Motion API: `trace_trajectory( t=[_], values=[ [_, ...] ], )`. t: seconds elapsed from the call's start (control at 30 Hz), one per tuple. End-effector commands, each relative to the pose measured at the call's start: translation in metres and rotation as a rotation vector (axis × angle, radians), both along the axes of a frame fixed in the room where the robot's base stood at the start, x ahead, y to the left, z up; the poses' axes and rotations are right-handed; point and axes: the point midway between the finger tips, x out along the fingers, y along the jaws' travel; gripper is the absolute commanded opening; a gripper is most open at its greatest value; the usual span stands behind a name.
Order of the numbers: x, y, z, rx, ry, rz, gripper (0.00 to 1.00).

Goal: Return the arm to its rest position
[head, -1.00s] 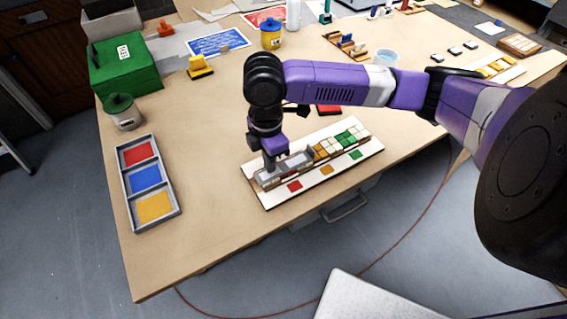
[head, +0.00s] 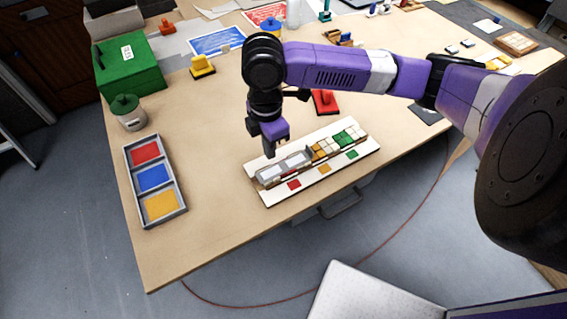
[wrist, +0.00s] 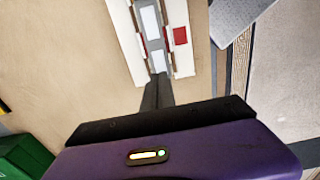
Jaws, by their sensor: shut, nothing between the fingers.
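My purple arm reaches in from the right in the head view, and my gripper (head: 269,150) points down above the left end of the white mosaic panel (head: 278,194). The gripper is shut and empty, raised clear of the panel. In the wrist view its dark fingers (wrist: 157,92) lie together just short of the panel. A grey frame with pale windows (head: 285,167) lies on the panel's left part; it also shows in the wrist view (wrist: 155,48). Orange, cream and green tiles (head: 338,141) fill the panel's right part.
A grey tray (head: 184,212) with red, blue and yellow sections lies left. A green box (head: 130,75), a lidded jar (head: 128,112) and a yellow stamp-like object (head: 202,66) stand behind it. A red-handled object (head: 324,102) stands behind the panel, under my arm. The front left table is clear.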

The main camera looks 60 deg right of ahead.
Motion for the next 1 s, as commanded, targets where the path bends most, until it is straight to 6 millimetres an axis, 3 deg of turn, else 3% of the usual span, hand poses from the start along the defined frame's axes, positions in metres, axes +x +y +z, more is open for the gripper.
trace_trajectory(
  t=[0.47, 0.57, 0.67, 0.77, 0.87, 1.0],
  values=[
    [0.000, 0.000, -0.001, 0.001, -0.001, -0.005, 0.00],
    [0.010, 0.004, -0.001, 0.019, -0.042, -0.024, 0.00],
    [0.039, 0.011, 0.005, 0.045, -0.162, -0.055, 0.00],
    [0.087, 0.020, 0.033, 0.097, -0.372, -0.099, 0.00],
    [0.133, 0.046, 0.068, 0.194, -0.579, -0.133, 0.00],
    [0.186, 0.090, 0.131, 0.366, -0.855, -0.174, 0.00]
  ],
)
